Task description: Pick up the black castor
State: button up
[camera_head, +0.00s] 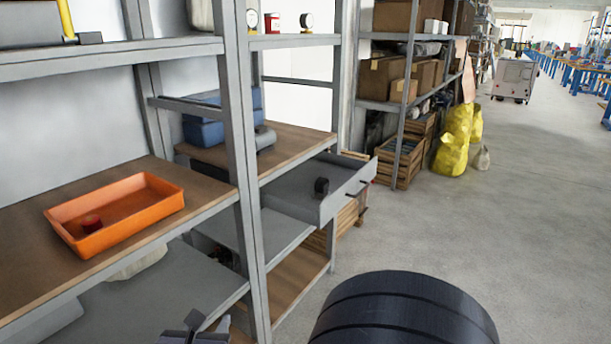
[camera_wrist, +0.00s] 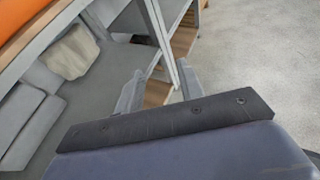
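A small black object that looks like the castor (camera_head: 321,187) sits in the open grey drawer (camera_head: 290,201) of the shelving, in the middle of the head view. I do not make it out in the wrist view. My gripper (camera_head: 207,323) is at the bottom edge of the head view, in front of the lower shelf and well apart from the drawer. In the wrist view my gripper (camera_wrist: 160,80) has its two grey fingers apart with nothing between them.
An orange tray (camera_head: 155,187) with a small dark red item (camera_head: 91,223) is on the left shelf. A grey shelf upright (camera_head: 246,180) stands between tray and drawer. Blue cases (camera_head: 213,122) sit behind the drawer. The floor (camera_head: 450,220) at right is clear.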

aim_at(322, 185)
jog(key=i+j+z, duration=0.15)
jog(key=i+z, duration=0.2)
jog(key=i, duration=0.15)
jog(key=i+j+z, duration=0.75)
jog(key=i, duration=0.15)
